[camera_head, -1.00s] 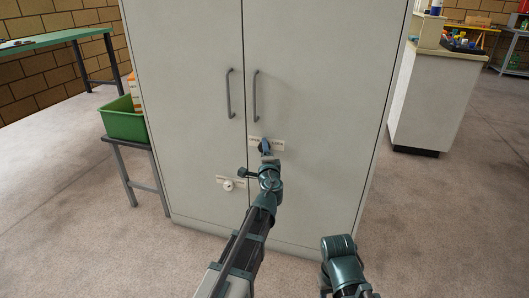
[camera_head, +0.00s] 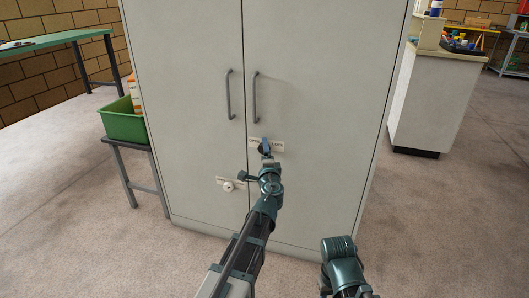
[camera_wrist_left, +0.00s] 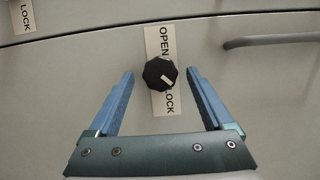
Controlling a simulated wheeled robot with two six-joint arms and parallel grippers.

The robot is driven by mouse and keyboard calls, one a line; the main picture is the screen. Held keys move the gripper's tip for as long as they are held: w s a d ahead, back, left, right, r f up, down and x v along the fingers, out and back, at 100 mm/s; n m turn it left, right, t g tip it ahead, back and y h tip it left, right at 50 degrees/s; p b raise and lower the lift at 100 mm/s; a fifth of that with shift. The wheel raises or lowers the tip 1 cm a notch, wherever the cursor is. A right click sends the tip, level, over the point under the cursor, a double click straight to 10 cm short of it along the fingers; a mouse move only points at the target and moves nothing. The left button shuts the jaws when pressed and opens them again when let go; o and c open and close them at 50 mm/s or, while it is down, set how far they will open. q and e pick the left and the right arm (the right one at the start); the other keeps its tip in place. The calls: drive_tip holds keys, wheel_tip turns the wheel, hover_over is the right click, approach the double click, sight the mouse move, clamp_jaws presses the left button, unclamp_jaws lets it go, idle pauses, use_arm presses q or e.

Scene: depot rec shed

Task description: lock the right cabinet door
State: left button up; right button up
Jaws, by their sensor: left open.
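The right cabinet door (camera_head: 315,90) is closed flush beside the left door. Its black faceted knob (camera_wrist_left: 160,73) sits on a pale plate (camera_wrist_left: 154,42) reading OPEN at one end and LOCK at the other. The knob's white mark slants to the lower right in the left wrist view, towards the LOCK half. My left gripper (camera_wrist_left: 160,84) is open, with its blue fingers on either side of the knob and visible gaps between. In the head view my left gripper (camera_head: 265,148) covers most of the knob. My right arm shows at the lower right, but its fingers are not visible.
The left door has a white knob (camera_head: 228,186) on its own plate, lower down. Two bar handles, left (camera_head: 229,95) and right (camera_head: 255,97), stand out above. A green bin (camera_head: 124,122) on a stand is left of the cabinet.

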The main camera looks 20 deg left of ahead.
use_arm(q)
drive_tip(key=v, duration=1.2)
drive_tip(key=shift+s, duration=0.4)
drive_tip(key=s+f+n+g+p, duration=0.6)
drive_tip(key=s+n+g+p, duration=0.1)
drive_tip(key=s+n+g, duration=0.15)
drive_tip(key=s+d+f+n+g+h+p, duration=0.25)
drive_tip(key=s+d+g+h+p, duration=0.3)
drive_tip(key=s+d+g, duration=0.6)
drive_tip(key=s+r+t+p, duration=0.3)
drive_tip(key=r+p, duration=3.3)
drive_tip(key=p, duration=0.1)
drive_tip(key=shift+d+r+m+p, duration=0.35)
drive_tip(key=shift+r+m+p, duration=0.05)
